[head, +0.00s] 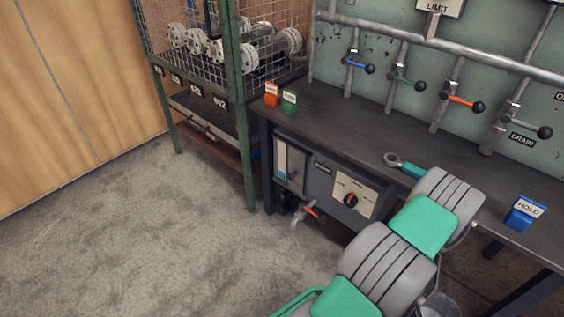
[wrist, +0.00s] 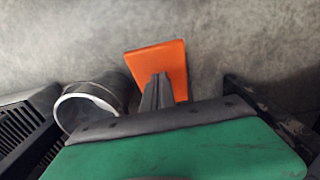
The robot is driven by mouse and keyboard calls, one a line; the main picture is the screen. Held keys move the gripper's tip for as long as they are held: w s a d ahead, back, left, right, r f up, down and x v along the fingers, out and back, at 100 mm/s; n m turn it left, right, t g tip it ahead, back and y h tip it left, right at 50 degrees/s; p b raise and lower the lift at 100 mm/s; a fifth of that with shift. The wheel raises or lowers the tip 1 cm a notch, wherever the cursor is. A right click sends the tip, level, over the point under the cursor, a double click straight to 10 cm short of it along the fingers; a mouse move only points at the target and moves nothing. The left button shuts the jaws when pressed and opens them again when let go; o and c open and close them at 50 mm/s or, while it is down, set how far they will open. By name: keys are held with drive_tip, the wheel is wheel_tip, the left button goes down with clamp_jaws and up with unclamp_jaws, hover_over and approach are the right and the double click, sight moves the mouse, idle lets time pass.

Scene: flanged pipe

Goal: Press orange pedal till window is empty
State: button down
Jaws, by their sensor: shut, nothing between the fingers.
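The orange pedal (wrist: 160,62) is a flat plate seen from above near the grey floor in the wrist view. My gripper (wrist: 157,82) is shut and empty, its narrow grey fingers overlapping the pedal's lower middle in the picture. I cannot tell whether they touch it. In the head view, the grey unit under the bench has a tall pale window (head: 289,166) on its left part, with a small blue patch low at its left. Whether that blue is liquid is too small to tell.
A dark cylinder with a pale rim (wrist: 88,105) stands close left of the pedal. A tap with an orange handle (head: 306,210) sits below the unit. The bench (head: 350,130) bears orange, green and blue blocks. A green rack (head: 240,120) stands left; floor before it is clear.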

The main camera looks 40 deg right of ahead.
idle(0.3)
drive_tip(key=shift+f+b, duration=2.2)
drive_tip(key=shift+f, duration=0.55)
drive_tip(key=shift+f+b, duration=0.35)
drive_tip(key=shift+f, duration=1.5)
wheel_tip(320, 180, up, 10)
drive_tip(key=p, duration=0.7)
drive_tip(key=shift+a+f, duration=0.1)
drive_tip(key=shift+f, duration=0.3)
